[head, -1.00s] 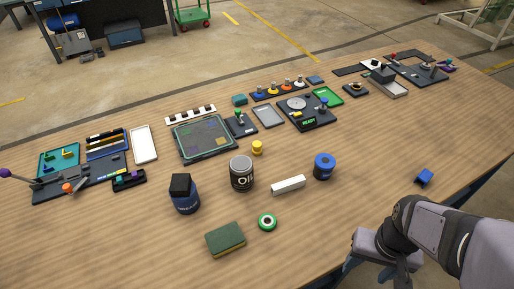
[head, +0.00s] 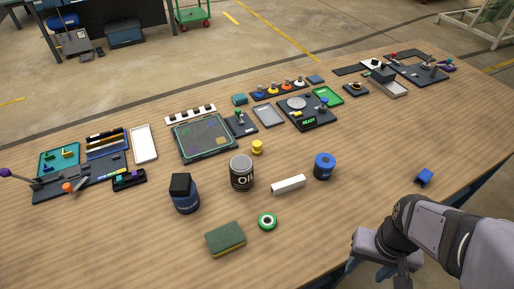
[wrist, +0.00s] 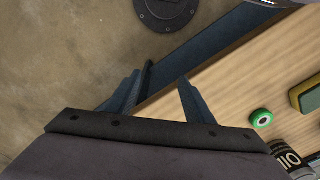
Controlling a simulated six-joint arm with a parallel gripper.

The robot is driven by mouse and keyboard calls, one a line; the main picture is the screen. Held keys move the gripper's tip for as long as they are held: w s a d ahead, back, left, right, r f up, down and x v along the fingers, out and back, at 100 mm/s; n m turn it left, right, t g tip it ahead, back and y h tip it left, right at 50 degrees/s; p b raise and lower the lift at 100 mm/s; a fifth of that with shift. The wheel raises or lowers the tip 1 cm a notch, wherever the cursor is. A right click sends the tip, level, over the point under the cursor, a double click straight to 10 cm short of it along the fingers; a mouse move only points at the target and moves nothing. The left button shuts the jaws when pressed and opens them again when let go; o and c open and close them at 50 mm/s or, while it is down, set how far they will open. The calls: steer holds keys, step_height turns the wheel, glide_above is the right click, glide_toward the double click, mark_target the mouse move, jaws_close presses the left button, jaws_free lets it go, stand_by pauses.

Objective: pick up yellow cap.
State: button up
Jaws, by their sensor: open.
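The yellow cap (head: 257,147) stands upright near the middle of the table in the head view, just behind and right of the black oil can. It does not show in the wrist view. My gripper (wrist: 166,70) is open and empty, its two dark fingers apart over the table's near edge. In the head view my arm is at the lower right, far from the cap, and the fingers cannot be made out.
The oil can (head: 242,174), a white block (head: 288,185) and a blue spool (head: 324,167) stand near the cap. A dark screen panel (head: 205,139) lies left of it. A green-and-white roll (head: 267,222) and a sponge (head: 225,239) lie nearer.

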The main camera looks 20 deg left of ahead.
step_height(320, 180, up, 5)
steer(key=w+a+f+n+t+y+b, duration=0.15)
steer(key=w+a+t, duration=0.25)
steer(key=w, duration=0.7)
steer(key=w+a+f+n+t+h+b, duration=0.1)
steer(key=w+a+n+t, duration=0.3)
steer(key=w, duration=0.7)
steer(key=w+a+r+n+t+y+b, duration=0.15)
steer(key=a+y, duration=0.35)
steer(key=a, duration=0.7)
steer(key=w+a+n+y, duration=0.2)
steer(key=w+a+y, duration=0.15)
steer(key=a, duration=0.85)
glide_toward(259, 148)
steer(key=shift+w+a+f+y, duration=0.2)
steer(key=shift+w+a, duration=0.1)
steer(key=shift+w, duration=0.2)
steer(key=shift+w+a+f+y, duration=0.2)
steer(key=shift+w+a, duration=0.1)
steer(key=shift+w, duration=0.15)
steer(key=shift+f, duration=0.3)
steer(key=shift+p+x, duration=1.2)
steer(key=shift+x, duration=2.5)
